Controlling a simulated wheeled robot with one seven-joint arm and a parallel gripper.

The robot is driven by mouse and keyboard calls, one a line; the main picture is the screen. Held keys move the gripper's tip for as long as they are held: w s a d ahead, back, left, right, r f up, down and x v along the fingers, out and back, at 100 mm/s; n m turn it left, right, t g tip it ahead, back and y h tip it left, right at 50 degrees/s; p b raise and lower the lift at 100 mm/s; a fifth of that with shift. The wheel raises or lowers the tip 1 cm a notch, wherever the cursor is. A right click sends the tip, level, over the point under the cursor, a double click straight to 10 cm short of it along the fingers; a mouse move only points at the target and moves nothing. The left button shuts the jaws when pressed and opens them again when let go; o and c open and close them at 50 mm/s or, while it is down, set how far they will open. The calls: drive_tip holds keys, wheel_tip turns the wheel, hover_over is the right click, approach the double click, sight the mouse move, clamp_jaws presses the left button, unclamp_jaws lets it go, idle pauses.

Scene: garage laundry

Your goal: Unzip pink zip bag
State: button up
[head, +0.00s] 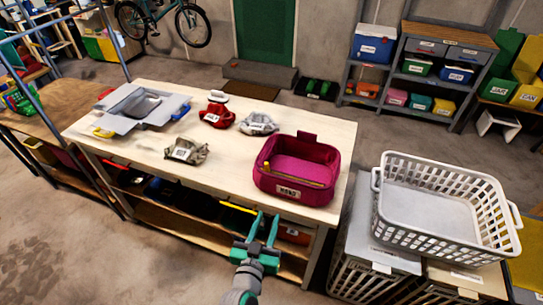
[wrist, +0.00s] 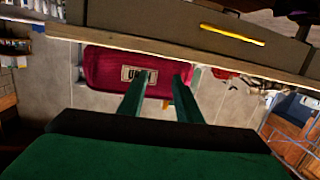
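The pink zip bag (head: 305,160) sits upright near the right end of the wooden workbench. Its top looks recessed, with a yellow strip along the left and front of its upper side and a pale label on its front wall. In the wrist view the pink bag (wrist: 105,62) shows its labelled side beyond my fingers. My gripper (head: 267,214) is open and empty, in front of the bench's front edge and apart from the bag. Its two green fingers (wrist: 160,80) stand spread in the wrist view. I cannot make out the zip pull clearly.
On the workbench (head: 230,150) lie a grey tray-like item (head: 145,105), red (head: 217,116) and grey pouches (head: 258,124), and a beige pouch (head: 187,151). A white laundry basket (head: 440,205) stands right of the bench.

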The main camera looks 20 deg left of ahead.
drive_tip(key=m+t+h, duration=0.2)
approach(271, 162)
wheel_tip(271, 162, up, 3)
drive_tip(key=s, duration=0.1)
drive_tip(key=shift+w+r, duration=0.25)
drive_tip(key=shift+w, duration=0.05)
drive_tip(key=w, duration=1)
drive_tip(key=shift+w+d, duration=0.1)
drive_tip(key=shift+d, duration=0.25)
drive_tip(key=shift+a, duration=0.3)
drive_tip(key=shift+d, duration=0.2)
clamp_jaws()
